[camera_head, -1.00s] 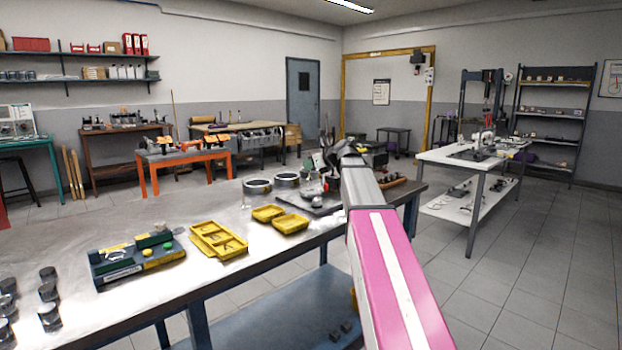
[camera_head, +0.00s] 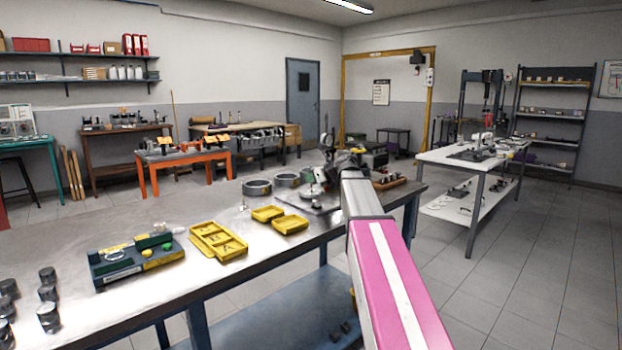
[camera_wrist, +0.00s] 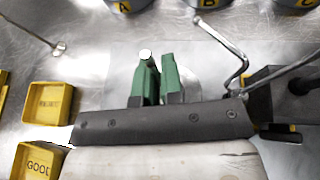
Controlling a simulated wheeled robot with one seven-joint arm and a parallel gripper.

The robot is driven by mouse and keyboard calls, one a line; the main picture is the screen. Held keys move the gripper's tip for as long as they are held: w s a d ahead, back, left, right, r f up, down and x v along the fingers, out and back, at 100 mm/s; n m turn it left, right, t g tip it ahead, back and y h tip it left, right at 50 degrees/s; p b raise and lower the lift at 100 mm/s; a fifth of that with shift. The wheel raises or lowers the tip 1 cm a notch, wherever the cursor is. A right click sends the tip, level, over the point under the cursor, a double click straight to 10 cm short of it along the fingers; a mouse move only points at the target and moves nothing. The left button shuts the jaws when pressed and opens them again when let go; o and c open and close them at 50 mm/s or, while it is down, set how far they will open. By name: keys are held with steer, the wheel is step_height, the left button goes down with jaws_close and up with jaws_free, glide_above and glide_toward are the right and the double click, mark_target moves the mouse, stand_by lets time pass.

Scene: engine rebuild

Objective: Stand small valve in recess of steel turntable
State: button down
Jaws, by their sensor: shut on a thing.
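My gripper (camera_wrist: 150,85) has green fingers, closed together over the bench in the wrist view. A small bright round end (camera_wrist: 145,54), which looks like part of the small valve, shows at the fingertips; the rest of the valve is hidden by the fingers. A pale round disc, likely the steel turntable (camera_wrist: 190,62), lies below and behind the fingers. Its recess cannot be made out, and I cannot tell whether the valve touches it. In the head view, the arm's end is by the grey plate (camera_head: 296,196) at the bench's far end, and the fingers are not clear.
A bent metal rod (camera_wrist: 240,58) rises right of the fingers. Yellow trays (camera_wrist: 50,103) stand at left, one marked GOOD. A thin rod with a round end (camera_wrist: 58,47) is at upper left. Lettered grey rings (camera_wrist: 208,18) are at the back. Bare bench lies between.

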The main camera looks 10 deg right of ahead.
steer(key=c, duration=1.3)
jaws_free()
steer(key=shift+o, duration=0.2)
steer(key=shift+r, duration=0.1)
steer(key=v, duration=1.2)
